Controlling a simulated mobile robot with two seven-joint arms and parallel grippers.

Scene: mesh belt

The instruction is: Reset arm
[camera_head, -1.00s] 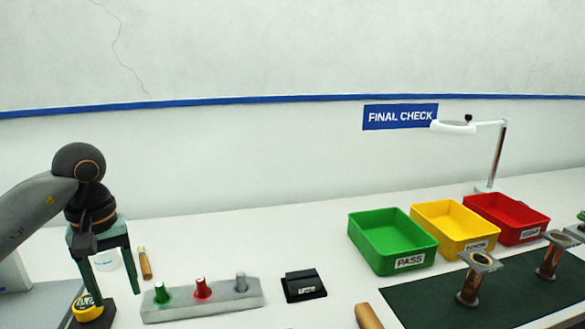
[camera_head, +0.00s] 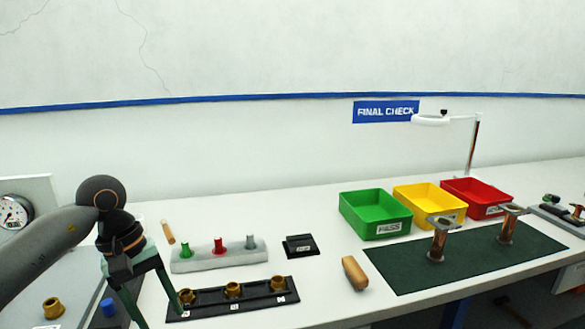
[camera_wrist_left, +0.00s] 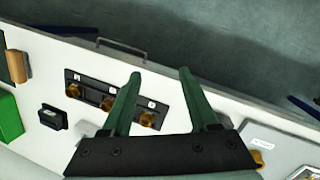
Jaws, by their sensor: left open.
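My left gripper (camera_head: 150,300) comes in from the left in the head view, its green fingers pointing down over the table's front left. In the left wrist view its two fingers (camera_wrist_left: 158,75) are apart with nothing between them. It is just left of a black rack (camera_head: 262,309) holding brass fittings (camera_head: 232,289), which also shows in the left wrist view (camera_wrist_left: 90,82). The fingers partly overlap the rack's end in both views; I cannot tell whether they touch it. My right gripper is not in view.
A grey stand with coloured plugs (camera_head: 219,256) and a black block (camera_head: 300,245) lie behind the rack. Green (camera_head: 376,236), yellow (camera_head: 430,222) and red (camera_head: 480,211) bins stand at right. A dark mat (camera_head: 400,282) carries two flanged pieces. A wooden handle (camera_head: 354,272) lies beside it.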

